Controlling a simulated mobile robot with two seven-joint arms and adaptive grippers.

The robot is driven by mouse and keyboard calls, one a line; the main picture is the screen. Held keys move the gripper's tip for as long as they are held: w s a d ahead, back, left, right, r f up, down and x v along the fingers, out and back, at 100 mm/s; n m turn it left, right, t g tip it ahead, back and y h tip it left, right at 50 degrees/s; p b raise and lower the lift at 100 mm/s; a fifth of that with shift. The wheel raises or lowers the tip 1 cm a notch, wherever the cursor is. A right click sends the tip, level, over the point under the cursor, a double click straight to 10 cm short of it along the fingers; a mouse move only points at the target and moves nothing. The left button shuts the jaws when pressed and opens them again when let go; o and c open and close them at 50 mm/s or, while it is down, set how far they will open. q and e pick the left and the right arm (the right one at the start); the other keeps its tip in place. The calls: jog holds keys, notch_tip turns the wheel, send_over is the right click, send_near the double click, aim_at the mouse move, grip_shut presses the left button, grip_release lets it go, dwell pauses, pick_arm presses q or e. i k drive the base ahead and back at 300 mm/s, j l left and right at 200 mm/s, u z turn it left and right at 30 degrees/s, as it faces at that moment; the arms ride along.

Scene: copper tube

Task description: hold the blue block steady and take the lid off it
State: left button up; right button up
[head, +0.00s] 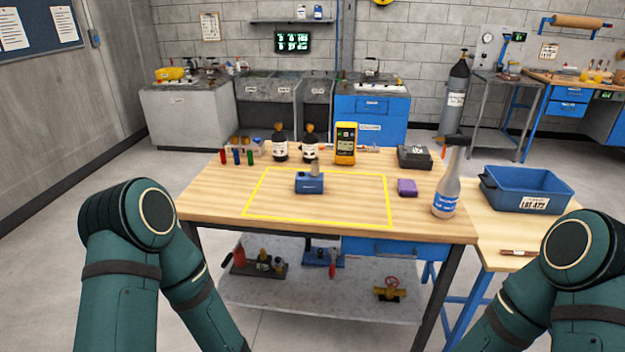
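My two green arms come in at the lower left and lower right, in front of the table. Both grippers are out of the picture, and nothing is seen touching the block.
A spray bottle (446,185) stands at the table's right edge, with a purple block (407,187) to its left. Dark bottles (280,146), a yellow meter (346,143) and a black device (414,157) line the back. A blue bin (525,190) sits on the right side table. The front area is clear.

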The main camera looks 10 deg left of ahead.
aim_at(305, 182)
jog(key=i+j+z, duration=0.1)
jog(key=z, duration=0.3)
jog(key=j+z, duration=0.45)
jog(key=z, duration=0.3)
jog(key=j+z, duration=0.35)
jog(key=j, duration=0.65)
